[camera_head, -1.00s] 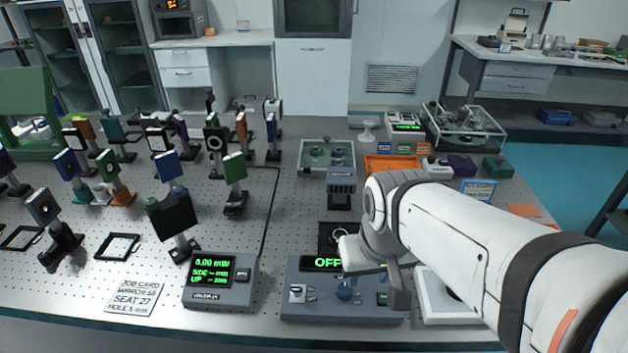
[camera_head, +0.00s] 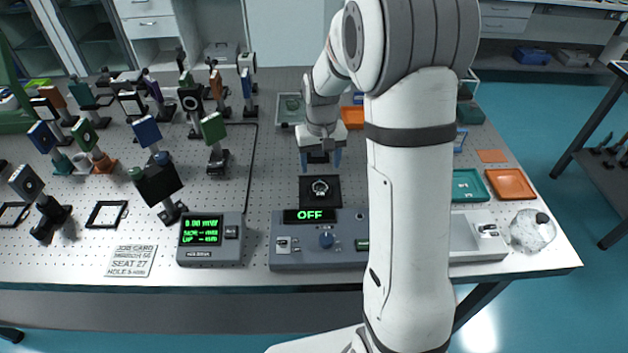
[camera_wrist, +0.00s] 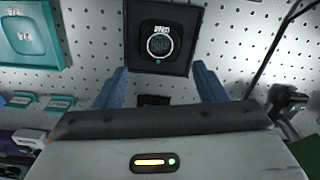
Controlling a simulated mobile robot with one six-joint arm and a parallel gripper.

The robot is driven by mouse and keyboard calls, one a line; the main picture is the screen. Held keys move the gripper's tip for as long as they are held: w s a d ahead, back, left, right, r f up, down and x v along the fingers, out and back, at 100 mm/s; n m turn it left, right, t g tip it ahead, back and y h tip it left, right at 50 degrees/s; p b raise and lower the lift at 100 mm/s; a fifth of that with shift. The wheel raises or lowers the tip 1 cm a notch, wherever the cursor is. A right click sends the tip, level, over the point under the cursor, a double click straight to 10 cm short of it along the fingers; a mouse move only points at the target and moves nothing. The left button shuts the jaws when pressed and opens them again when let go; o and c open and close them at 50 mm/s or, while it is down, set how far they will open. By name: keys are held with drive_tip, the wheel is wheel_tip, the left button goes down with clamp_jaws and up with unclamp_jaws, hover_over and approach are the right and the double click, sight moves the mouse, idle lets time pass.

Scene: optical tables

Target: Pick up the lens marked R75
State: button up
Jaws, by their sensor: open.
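A round lens (camera_head: 320,187) with a pale rim lies on a black square tray (camera_head: 306,202) behind the grey console. In the wrist view the lens (camera_wrist: 160,44) sits in a dark mount on the tray (camera_wrist: 133,66), with a small white label above it that I cannot read for certain. My gripper (camera_head: 320,163) is just beyond the tray, pointing down. In the wrist view its blue fingers (camera_wrist: 162,78) are spread wide, with nothing between them. The lens is ahead of the fingertips and apart from them.
The grey console (camera_head: 330,255) reading OFF stands in front of the tray. Several mounted optics stand at the left. A teal tray (camera_head: 485,199) and an orange tray (camera_head: 528,197) lie at the right. Bare perforated tabletop (camera_head: 275,170) lies left of my gripper.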

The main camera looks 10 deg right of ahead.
sight(319, 186)
wheel_tip(319, 186, down, 8)
drive_tip(key=shift+w+p, duration=0.15)
drive_tip(key=shift+p, duration=0.55)
drive_tip(key=c, duration=0.8)
